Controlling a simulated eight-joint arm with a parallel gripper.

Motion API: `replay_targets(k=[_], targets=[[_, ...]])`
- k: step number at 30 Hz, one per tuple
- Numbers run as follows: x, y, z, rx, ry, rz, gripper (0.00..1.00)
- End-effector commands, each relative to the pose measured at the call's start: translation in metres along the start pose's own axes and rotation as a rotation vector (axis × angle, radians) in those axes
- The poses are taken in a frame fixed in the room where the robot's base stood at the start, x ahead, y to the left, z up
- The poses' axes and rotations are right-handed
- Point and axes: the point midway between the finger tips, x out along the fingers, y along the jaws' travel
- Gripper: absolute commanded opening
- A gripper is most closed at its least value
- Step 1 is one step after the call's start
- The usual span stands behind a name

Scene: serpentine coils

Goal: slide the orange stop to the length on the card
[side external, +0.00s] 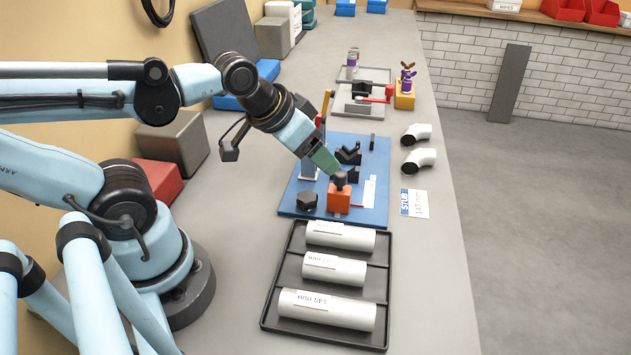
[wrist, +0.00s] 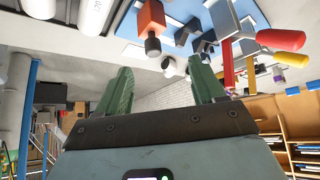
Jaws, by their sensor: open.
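The orange stop (side external: 339,199) with a black knob (side external: 340,177) on top stands on the blue board (side external: 291,205), near its front edge. It also shows at the top of the wrist view (wrist: 151,17). My gripper (side external: 327,162) has green fingers and is at the knob's upper left in the side view; whether it touches is unclear. In the wrist view my gripper (wrist: 160,88) is open, with nothing between its fingers. A white scale strip (side external: 370,191) lies right of the stop. The blue-and-white card (side external: 414,203) lies right of the board; its number is too small to read surely.
A black tray (side external: 283,285) with white tubes (side external: 327,309) lies in front of the board. Black V-blocks (side external: 348,154) and a dark hexagonal knob (side external: 307,201) are on the board. White elbows (side external: 419,159) lie to the right. The bench's right side is mostly clear.

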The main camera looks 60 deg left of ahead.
Motion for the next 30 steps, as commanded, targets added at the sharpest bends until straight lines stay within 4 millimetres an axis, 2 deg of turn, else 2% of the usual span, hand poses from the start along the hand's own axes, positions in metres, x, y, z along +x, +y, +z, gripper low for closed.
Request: replay_targets(k=[5, 8, 9, 14, 24, 30], targets=[[0.0, 0.0, 0.0, 0.001, -0.001, 0.0, 0.69], [-0.001, 0.0, -0.001, 0.0, -0.008, 0.0, 0.53], [-0.001, 0.0, -0.003, -0.003, -0.018, 0.0, 0.52], [-0.008, 0.002, -0.019, -0.029, -0.125, 0.001, 0.52], [-0.019, 0.009, -0.066, -0.119, -0.487, -0.027, 0.52], [-0.021, 0.011, -0.078, -0.145, -0.602, -0.046, 0.52]])
